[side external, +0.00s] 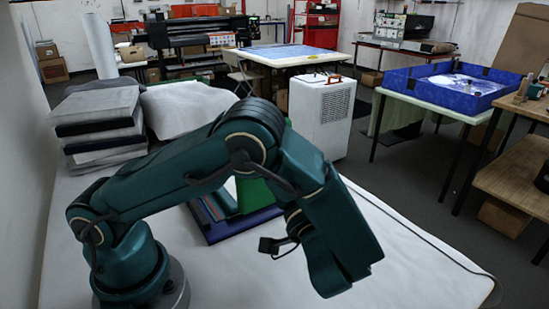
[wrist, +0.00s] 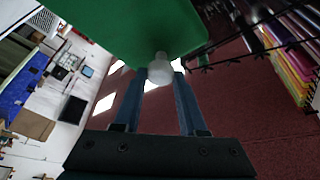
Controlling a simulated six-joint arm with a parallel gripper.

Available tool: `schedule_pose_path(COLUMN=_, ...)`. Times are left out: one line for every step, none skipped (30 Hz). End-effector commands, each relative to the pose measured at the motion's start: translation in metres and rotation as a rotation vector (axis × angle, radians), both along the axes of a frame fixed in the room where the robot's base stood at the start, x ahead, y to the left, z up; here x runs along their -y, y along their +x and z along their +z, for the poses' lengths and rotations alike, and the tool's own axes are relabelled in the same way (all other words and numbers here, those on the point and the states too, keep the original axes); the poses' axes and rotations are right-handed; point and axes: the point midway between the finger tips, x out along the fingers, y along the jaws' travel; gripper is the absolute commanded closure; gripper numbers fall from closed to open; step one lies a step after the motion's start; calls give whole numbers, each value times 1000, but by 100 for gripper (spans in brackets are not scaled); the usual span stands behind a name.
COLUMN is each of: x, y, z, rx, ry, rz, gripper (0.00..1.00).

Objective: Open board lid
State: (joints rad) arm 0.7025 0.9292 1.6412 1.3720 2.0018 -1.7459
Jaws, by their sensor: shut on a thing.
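The green board lid (wrist: 130,25) fills the top of the wrist view. A white knob (wrist: 160,67) sticks out from its edge. My gripper (wrist: 159,74) is shut on the white knob, with one blue finger on each side of it. In the side external view the green lid (side external: 257,195) stands raised at a steep angle behind my arm, above a dark blue base (side external: 228,229). Coloured strips (side external: 217,208) lie in the base. My arm covers part of the lid and base, and my fingertips cannot be made out there.
The base sits on a white-covered table (side external: 425,270). Folded cloth stacks (side external: 100,118) lie at the back left. A dark cable (side external: 432,240) runs along the table's right side. The front right of the table is clear. A white appliance (side external: 320,112) stands beyond the table.

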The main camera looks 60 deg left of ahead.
Motion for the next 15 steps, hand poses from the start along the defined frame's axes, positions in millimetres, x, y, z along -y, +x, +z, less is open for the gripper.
schedule_pose_path(x=0, y=-2, z=-2, rx=-8, ry=-1, rz=10, gripper=100)
schedule_pose_path(x=0, y=-2, z=-2, rx=-9, ry=0, rz=10, gripper=100)
schedule_pose_path(x=0, y=-2, z=-2, rx=-9, ry=1, rz=10, gripper=100)
schedule_pose_path(x=0, y=-2, z=-3, rx=-9, ry=1, rz=10, gripper=100)
schedule_pose_path(x=0, y=-2, z=-3, rx=-9, ry=1, rz=10, gripper=100)
schedule_pose_path(x=0, y=-2, z=-3, rx=-9, ry=1, rz=10, gripper=100)
schedule_pose_path(x=0, y=-2, z=-3, rx=-9, ry=1, rz=10, gripper=100)
schedule_pose_path(x=0, y=-2, z=-3, rx=-9, ry=1, rz=10, gripper=100)
schedule_pose_path(x=0, y=-2, z=-3, rx=-10, ry=0, rz=10, gripper=100)
schedule_pose_path(x=0, y=-2, z=-3, rx=-10, ry=0, rz=10, gripper=100)
schedule_pose_path(x=0, y=-2, z=-3, rx=-10, ry=0, rz=10, gripper=100)
schedule_pose_path(x=0, y=-2, z=-3, rx=-10, ry=0, rz=10, gripper=55)
schedule_pose_path(x=0, y=-2, z=-3, rx=-10, ry=0, rz=10, gripper=44)
schedule_pose_path(x=0, y=-2, z=-3, rx=-9, ry=0, rz=10, gripper=32)
schedule_pose_path(x=0, y=-1, z=-2, rx=-8, ry=1, rz=9, gripper=29)
